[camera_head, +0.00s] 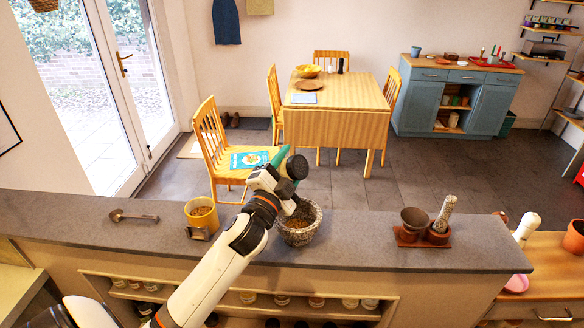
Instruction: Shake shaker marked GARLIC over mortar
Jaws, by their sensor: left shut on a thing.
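My left gripper (284,174) is shut on a shaker (280,157) and holds it tilted above the counter. The shaker shows teal with a dark round end; the gripper hides part of it, and no GARLIC marking can be read. The mortar (299,236) is a speckled grey stone bowl on the counter, below the gripper in the picture. Some brownish contents show inside it, and my wrist covers part of its rim. I cannot tell whether the shaker is directly over the bowl. My right gripper is out of view.
On the grey counter (356,243) are a ladle (133,216), a yellow pot (202,224) to the mortar's left, and a brown tray (422,244) with a dark cup and a pestle-like stick. Jars fill the shelf below. Beyond stand a table (338,123) and chairs.

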